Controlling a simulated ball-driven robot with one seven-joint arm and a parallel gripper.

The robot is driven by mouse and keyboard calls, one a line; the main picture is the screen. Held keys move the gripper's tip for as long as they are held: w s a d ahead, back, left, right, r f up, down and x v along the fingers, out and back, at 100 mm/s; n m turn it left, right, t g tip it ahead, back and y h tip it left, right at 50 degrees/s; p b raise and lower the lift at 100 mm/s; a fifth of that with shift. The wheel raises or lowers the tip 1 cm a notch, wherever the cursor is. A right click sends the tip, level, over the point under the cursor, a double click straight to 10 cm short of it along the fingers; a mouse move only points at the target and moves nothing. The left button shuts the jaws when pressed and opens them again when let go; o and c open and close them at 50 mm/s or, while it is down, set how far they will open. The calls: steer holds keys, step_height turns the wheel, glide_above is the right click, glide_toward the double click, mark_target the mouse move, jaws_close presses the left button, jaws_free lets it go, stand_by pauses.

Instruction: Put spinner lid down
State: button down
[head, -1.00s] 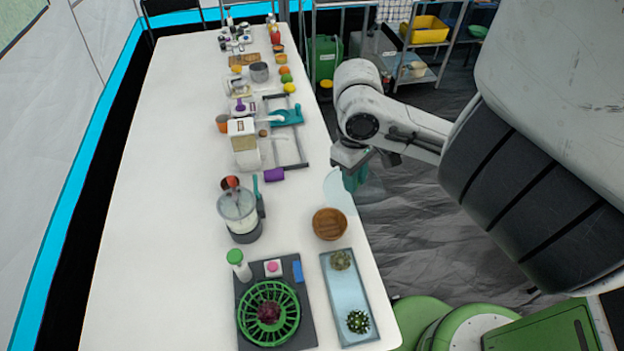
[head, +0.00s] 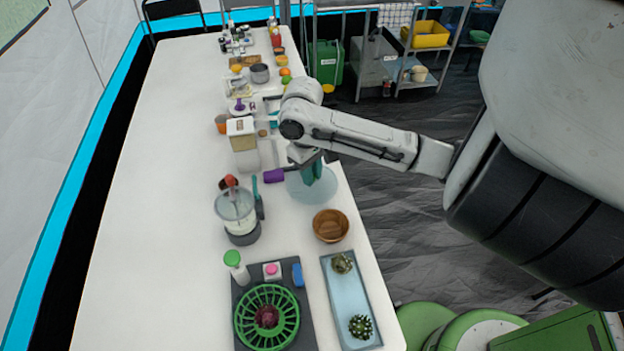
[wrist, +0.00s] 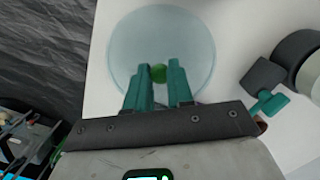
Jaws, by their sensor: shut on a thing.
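The spinner lid (head: 298,189) is a round, see-through pale blue disc. In the head view it shows over the right part of the white table, beyond the wooden bowl. My gripper (head: 312,172) is above the lid, with teal fingers pointing down. In the wrist view the lid (wrist: 160,35) fills the top middle, and my gripper (wrist: 160,75) is shut on its small green knob (wrist: 158,73). I cannot tell whether the lid touches the table. The open green spinner basket (head: 246,313) stands at the near end with a dark red vegetable (head: 267,316) inside.
A wooden bowl (head: 330,226) stands close to the lid on its near side. A blue tray (head: 345,290) holds two spiky plants. A blender (head: 236,212) and a purple object (head: 274,176) are left of the lid. The table's left side (head: 150,200) is bare.

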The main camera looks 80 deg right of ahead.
steer(key=shift+s+f, duration=0.1)
steer(key=shift+f, duration=1.25)
steer(key=shift+f, duration=0.15)
steer(key=c, duration=1)
jaws_free()
step_height(320, 180, up, 12)
steer(key=w+p, duration=0.1)
steer(key=shift+d, duration=0.35)
steer(key=shift+w, duration=0.1)
